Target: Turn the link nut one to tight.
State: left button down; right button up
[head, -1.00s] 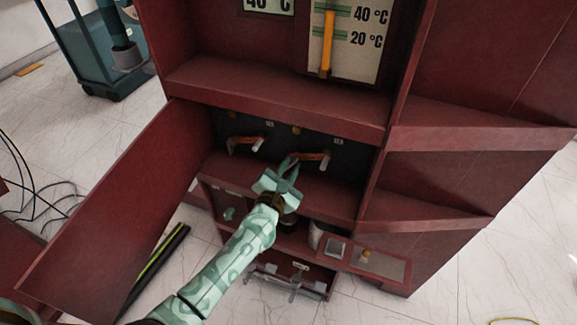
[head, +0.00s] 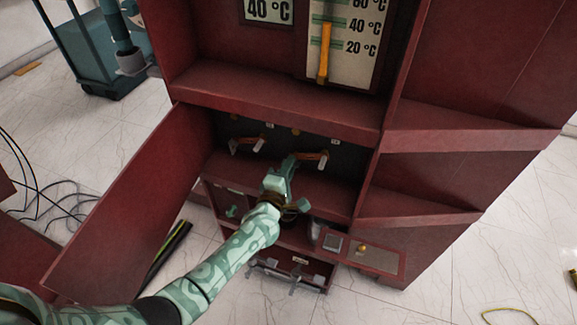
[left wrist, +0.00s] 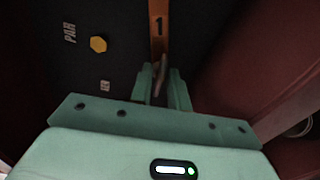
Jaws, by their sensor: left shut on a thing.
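My left gripper (head: 288,165) reaches into the dark recess of the red cabinet, at the near end of the right-hand copper link (head: 310,155). In the left wrist view, an orange link bar (left wrist: 158,22) marked "1" runs down to between my fingers. The two green fingers (left wrist: 162,92) are shut on a small pale piece, which I take to be link nut one (left wrist: 160,74). The fingers hide part of it, and how tight it is cannot be seen. My right gripper is not in view.
A second copper link (head: 246,143) is on the left of the recess. A yellow hexagonal bolt (left wrist: 98,44) is beside the "PAR" label. An open cabinet door (head: 130,200) stands left of my arm. Shelf edges (head: 275,110) lie above. A lower panel (head: 362,252) juts out below.

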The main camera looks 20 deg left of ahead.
pick_arm(q)
jog(key=shift+m, duration=0.5)
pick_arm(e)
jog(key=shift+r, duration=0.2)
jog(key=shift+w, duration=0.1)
pick_arm(q)
jog(key=shift+d, duration=0.1)
jog(key=c, duration=1.6)
grip_release()
jog(key=shift+s, duration=0.1)
